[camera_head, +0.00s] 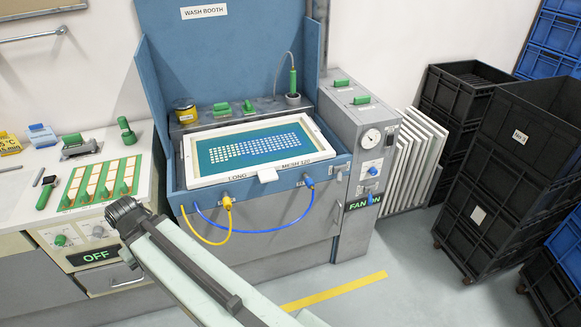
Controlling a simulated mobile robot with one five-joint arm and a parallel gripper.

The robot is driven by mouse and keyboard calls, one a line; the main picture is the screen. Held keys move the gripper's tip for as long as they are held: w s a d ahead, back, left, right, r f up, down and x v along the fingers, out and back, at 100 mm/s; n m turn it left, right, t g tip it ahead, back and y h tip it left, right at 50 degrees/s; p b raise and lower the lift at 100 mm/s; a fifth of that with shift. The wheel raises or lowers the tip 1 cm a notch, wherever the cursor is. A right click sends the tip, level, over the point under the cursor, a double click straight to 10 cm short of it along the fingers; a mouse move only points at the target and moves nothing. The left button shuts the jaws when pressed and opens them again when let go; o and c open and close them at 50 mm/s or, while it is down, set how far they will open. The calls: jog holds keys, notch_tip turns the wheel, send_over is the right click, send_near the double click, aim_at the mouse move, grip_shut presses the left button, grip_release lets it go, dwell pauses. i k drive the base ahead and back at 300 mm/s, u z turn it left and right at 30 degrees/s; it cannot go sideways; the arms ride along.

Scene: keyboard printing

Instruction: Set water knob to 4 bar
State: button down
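A small blue knob (373,170) sits on a white plate on the front of the grey cabinet at the right of the wash booth. A round white pressure gauge (371,138) is just above it. The gauge's needle and scale are too small to read, and so is the knob's setting. My arm reaches up from the bottom of the view to a dark joint at the lower left, well away from the knob. No gripper fingers show.
A framed screen (192,161) lies in the wash booth, with yellow and blue hoses in front. A lit FAN ON sign (359,204) is below the knob. White panels (419,155) and black crates (517,155) stand to the right. Floor in front of the cabinet is clear.

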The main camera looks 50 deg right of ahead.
aim_at(373, 172)
jog(key=u, duration=1.2)
jog(key=k, duration=2.15)
jog(key=z, duration=2.35)
jog(key=i, duration=1.05)
